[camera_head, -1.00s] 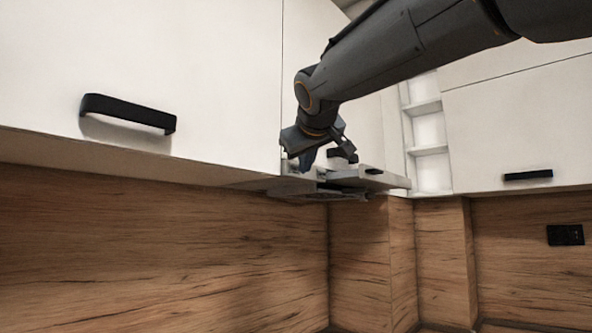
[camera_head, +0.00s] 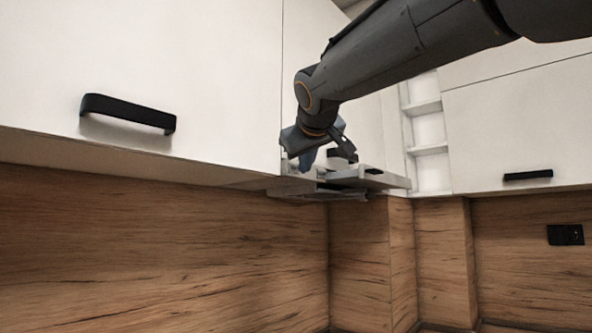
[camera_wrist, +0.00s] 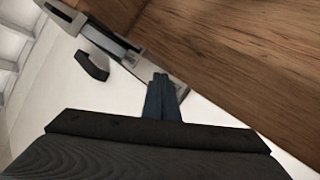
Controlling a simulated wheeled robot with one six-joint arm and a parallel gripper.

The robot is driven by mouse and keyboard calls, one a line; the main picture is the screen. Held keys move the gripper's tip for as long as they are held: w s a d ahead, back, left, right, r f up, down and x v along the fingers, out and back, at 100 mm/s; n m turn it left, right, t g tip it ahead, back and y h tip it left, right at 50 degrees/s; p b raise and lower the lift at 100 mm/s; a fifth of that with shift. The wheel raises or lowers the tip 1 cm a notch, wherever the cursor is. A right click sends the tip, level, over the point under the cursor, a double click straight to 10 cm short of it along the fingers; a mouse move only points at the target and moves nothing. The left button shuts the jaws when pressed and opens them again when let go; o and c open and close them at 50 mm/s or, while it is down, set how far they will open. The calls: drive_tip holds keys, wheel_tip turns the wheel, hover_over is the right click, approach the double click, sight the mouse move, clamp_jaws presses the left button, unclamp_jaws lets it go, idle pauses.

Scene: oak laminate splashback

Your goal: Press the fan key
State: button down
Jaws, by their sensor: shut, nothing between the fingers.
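The range hood (camera_head: 345,190) is a slim pulled-out unit under the wall cabinets, in the middle of the head view. Its grey edge (camera_wrist: 125,50) also shows in the wrist view.
White cabinet doors with black handles (camera_head: 128,112) (camera_head: 528,175) flank the hood. Open shelves (camera_head: 428,150) stand to its right. A wood splashback (camera_head: 160,250) runs below, with a black socket (camera_head: 565,235) at the right. The space under the cabinets is clear.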

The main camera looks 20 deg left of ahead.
drive_tip(key=shift+a, duration=0.1)
idle(0.3)
drive_tip(key=shift+w+a, duration=0.15)
drive_tip(key=shift+a, duration=0.15)
drive_tip(key=shift+a, duration=0.15)
idle(0.5)
drive_tip(key=shift+d, duration=0.6)
drive_tip(key=s+d+b, duration=0.1)
drive_tip(key=s+d, duration=0.1)
drive_tip(key=d, duration=0.3)
drive_tip(key=shift+s+d+b, duration=0.25)
drive_tip(key=shift+s+b, duration=0.05)
drive_tip(key=shift+f, duration=0.1)
idle(0.5)
